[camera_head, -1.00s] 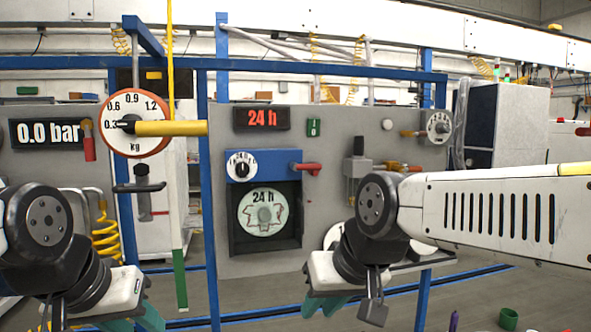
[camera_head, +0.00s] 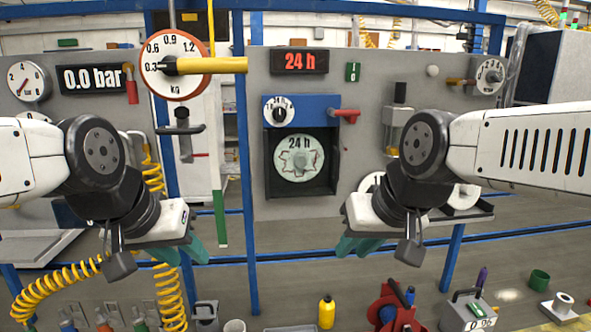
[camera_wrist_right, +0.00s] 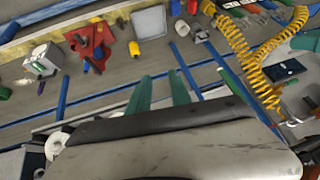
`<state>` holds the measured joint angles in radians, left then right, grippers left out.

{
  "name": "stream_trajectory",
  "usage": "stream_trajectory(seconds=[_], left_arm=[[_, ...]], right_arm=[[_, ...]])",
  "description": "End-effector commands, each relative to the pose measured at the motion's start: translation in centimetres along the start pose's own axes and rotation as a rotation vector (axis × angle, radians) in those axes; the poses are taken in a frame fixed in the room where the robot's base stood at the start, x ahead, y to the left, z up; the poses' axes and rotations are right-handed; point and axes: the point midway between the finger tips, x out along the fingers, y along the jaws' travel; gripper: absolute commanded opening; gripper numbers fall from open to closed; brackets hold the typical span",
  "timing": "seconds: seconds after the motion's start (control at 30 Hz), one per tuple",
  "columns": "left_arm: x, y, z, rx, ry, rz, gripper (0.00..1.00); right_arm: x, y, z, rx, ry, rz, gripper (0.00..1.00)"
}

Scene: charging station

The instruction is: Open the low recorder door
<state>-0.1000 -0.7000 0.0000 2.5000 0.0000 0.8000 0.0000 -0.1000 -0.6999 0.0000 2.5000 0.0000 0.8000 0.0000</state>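The recorder (camera_head: 301,157) hangs on the grey panel in the middle of the head view. It has a blue upper part (camera_head: 312,101) with a small dial, a red handle (camera_head: 345,115) at its right, and a dark lower frame around a pale round "24 h" chart. I cannot tell whether a clear door covers the chart. My left gripper (camera_head: 183,252) is open and empty, below and left of the recorder. My right gripper (camera_head: 357,246) is open and empty, below and right of it; its two teal fingers stand apart in the right wrist view (camera_wrist_right: 160,92). Neither touches the recorder.
A round kg gauge (camera_head: 175,83) with a yellow bar is left of the recorder. A grey fitting (camera_head: 398,117) is on its right. Blue posts and rails frame the panel. Below stand a yellow bottle (camera_head: 326,312), a red device (camera_head: 394,308), a grey box (camera_head: 467,314) and yellow coiled hoses (camera_head: 60,287).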

Motion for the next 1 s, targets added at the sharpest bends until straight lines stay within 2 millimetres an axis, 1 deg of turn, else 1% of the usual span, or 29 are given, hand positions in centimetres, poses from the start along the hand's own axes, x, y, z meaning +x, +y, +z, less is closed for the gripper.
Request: stream_trajectory(seconds=[0.07, 0.13, 0.17, 0.23, 0.27, 0.37, 0.4, 0.47, 0.5, 0.57, 0.6, 0.7, 0.8, 0.83, 0.9, 1.0], left_arm=[[0.0, 0.0, 0.0, 0.0, 0.0, 0.0, 0.36], [0.0, 0.0, 0.0, 0.0, 0.0, 0.0, 0.36], [0.0, 0.0, 0.0, 0.0, 0.0, 0.0, 0.36], [0.0, 0.0, 0.0, 0.0, 0.0, 0.0, 0.36], [0.0, 0.0, 0.0, 0.0, 0.0, 0.0, 0.36], [0.0, 0.0, 0.0, 0.0, 0.0, 0.0, 0.36], [0.0, 0.0, 0.0, 0.0, 0.0, 0.0, 0.36], [0.0, 0.0, 0.0, 0.0, 0.0, 0.0, 0.36], [0.0, 0.0, 0.0, 0.0, 0.0, 0.0, 0.36], [0.0, 0.0, 0.0, 0.0, 0.0, 0.0, 0.36], [0.0, 0.0, 0.0, 0.0, 0.0, 0.0, 0.36], [0.0, 0.0, 0.0, 0.0, 0.0, 0.0, 0.36], [0.0, 0.0, 0.0, 0.0, 0.0, 0.0, 0.36], [0.0, 0.0, 0.0, 0.0, 0.0, 0.0, 0.36], [0.0, 0.0, 0.0, 0.0, 0.0, 0.0, 0.36], [0.0, 0.0, 0.0, 0.0, 0.0, 0.0, 0.36]], right_arm=[[0.0, 0.0, -0.1, 0.0, 0.0, 0.0, 0.32], [-0.1, 0.1, -0.8, -0.004, -0.003, 0.003, 0.32], [-0.2, 0.1, -1.4, -0.007, -0.005, 0.005, 0.32], [-0.6, 0.4, -3.5, -0.018, -0.016, 0.012, 0.32], [-0.7, 0.5, -4.8, -0.024, -0.021, 0.016, 0.32], [-0.9, 1.1, -9.8, -0.054, -0.048, 0.031, 0.32], [-0.8, 1.5, -12.1, -0.068, -0.06, 0.038, 0.32], [-0.4, 2.0, -15.2, -0.087, -0.079, 0.047, 0.32], [-0.1, 2.4, -17.4, -0.101, -0.09, 0.051, 0.32], [0.6, 3.0, -20.4, -0.118, -0.107, 0.058, 0.32], [1.2, 3.4, -22.2, -0.13, -0.118, 0.063, 0.32], [2.8, 4.5, -26.0, -0.154, -0.143, 0.071, 0.32], [4.2, 5.4, -28.6, -0.171, -0.16, 0.076, 0.32], [4.5, 5.6, -29.2, -0.174, -0.165, 0.077, 0.32], [5.1, 5.9, -30.1, -0.18, -0.17, 0.078, 0.32], [5.6, 6.2, -30.8, -0.186, -0.176, 0.079, 0.32]])
